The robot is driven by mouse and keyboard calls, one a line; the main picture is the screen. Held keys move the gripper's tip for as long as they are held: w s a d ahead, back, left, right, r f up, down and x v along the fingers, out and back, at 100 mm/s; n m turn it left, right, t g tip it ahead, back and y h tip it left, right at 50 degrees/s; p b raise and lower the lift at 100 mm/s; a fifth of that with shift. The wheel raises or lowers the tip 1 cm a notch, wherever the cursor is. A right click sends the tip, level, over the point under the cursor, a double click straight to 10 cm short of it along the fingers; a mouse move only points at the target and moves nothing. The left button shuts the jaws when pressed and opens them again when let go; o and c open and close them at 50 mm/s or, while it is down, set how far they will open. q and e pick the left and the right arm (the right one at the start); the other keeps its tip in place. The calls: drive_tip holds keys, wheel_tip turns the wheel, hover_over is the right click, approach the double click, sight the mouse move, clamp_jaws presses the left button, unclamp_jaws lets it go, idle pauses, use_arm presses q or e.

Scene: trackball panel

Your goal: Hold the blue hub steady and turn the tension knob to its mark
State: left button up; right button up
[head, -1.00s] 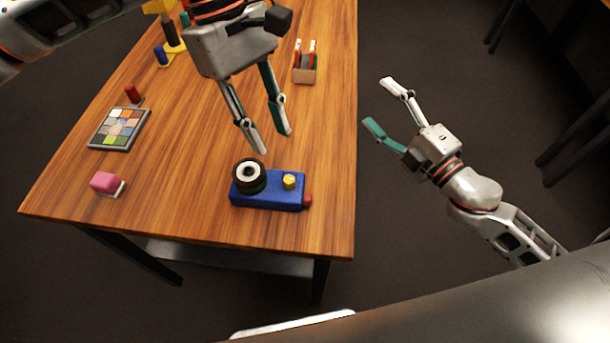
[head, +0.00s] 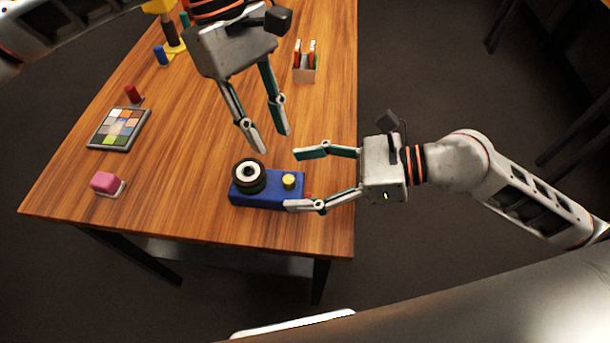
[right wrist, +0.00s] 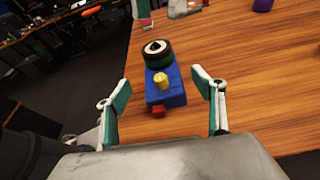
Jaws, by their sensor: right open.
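The blue hub (head: 258,198) lies near the table's front edge; it also shows in the right wrist view (right wrist: 168,94). On it sit a dark round trackball with a white ring (head: 249,174) and a small yellow knob (head: 289,181), also in the right wrist view (right wrist: 161,81). A red piece (right wrist: 158,112) is at the hub's near end. My left gripper (head: 270,143) is open and empty above and behind the hub. My right gripper (head: 291,180) is open at the hub's right end, its fingers spread, with no grip on it. Its lower finger overlaps the hub's corner in the head view.
A colour checker (head: 120,127), a pink block (head: 105,183) and a red cylinder (head: 133,94) are on the left. A small holder (head: 305,72) stands at the table's right edge. The wood between these is clear.

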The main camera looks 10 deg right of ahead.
sight(290, 179)
drive_tip(key=shift+a+f+n, duration=0.15)
drive_tip(key=shift+f+n, duration=0.15)
drive_tip(key=shift+f, duration=0.05)
drive_tip(key=x, duration=0.7)
drive_tip(key=shift+w+a+f, duration=0.1)
drive_tip(key=shift+f, duration=0.1)
drive_tip(key=c, duration=1.3)
use_arm(q)
drive_tip(key=shift+c, duration=0.8)
drive_tip(key=s+f+n, duration=0.1)
drive_tip(key=f, duration=0.2)
drive_tip(key=s+d+f+n+h, duration=0.1)
drive_tip(key=f+n, duration=0.1)
drive_tip(key=f, duration=0.1)
drive_tip(key=s+d+f+n, duration=0.1)
drive_tip(key=f, duration=0.2)
drive_tip(key=shift+t+h, duration=0.3)
